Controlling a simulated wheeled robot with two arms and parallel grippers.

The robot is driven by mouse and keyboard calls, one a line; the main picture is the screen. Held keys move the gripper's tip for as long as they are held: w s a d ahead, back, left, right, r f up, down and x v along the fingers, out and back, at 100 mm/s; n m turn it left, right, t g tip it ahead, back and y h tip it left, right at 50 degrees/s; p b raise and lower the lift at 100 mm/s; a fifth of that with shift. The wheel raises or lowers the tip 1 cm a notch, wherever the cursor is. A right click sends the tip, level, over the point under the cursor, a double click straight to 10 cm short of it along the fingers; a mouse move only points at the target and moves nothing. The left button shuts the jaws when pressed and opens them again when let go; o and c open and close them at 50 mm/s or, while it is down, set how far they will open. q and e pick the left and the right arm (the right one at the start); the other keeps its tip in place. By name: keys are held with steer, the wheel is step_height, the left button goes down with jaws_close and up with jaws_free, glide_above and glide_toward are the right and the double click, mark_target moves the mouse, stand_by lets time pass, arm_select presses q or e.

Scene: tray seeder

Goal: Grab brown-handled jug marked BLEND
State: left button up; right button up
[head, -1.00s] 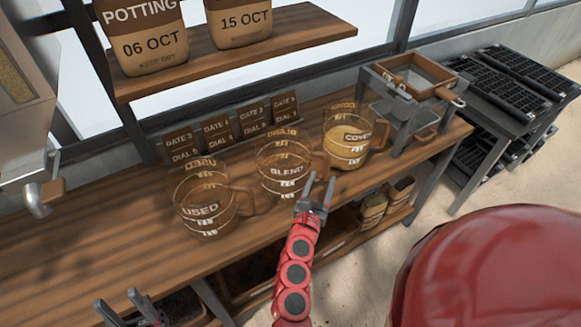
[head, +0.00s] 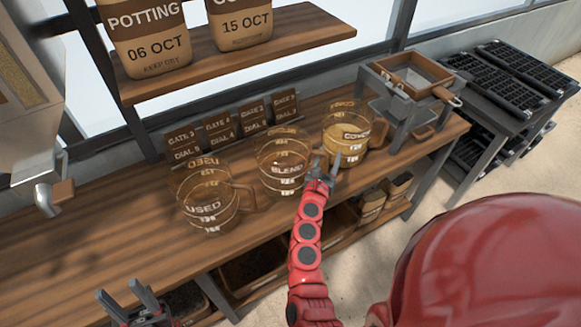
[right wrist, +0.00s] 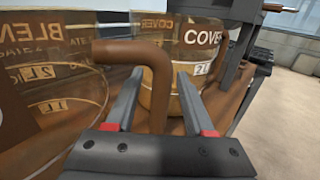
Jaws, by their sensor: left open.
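The clear jug marked BLEND (head: 283,165) stands upright on the wooden bench between two similar jugs. It also fills the left of the right wrist view (right wrist: 50,90). Its brown handle (right wrist: 157,85) stands between the two fingers of my right gripper (right wrist: 158,85), which look open with gaps on both sides. In the head view my right gripper (head: 325,165) is at the handle side of this jug and partly covers the handle. My left gripper (head: 127,292) is open and empty, low at the front left, away from the jugs.
The USED jug (head: 203,208) stands to the left, its handle toward the BLEND jug. The COVER jug (head: 343,137), with yellowish contents, stands close on the right, just beyond my right gripper. A framed sieve stand (head: 405,110) is further right. Small label cards (head: 220,128) stand behind.

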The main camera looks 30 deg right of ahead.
jaws_close()
stand_by(1.2)
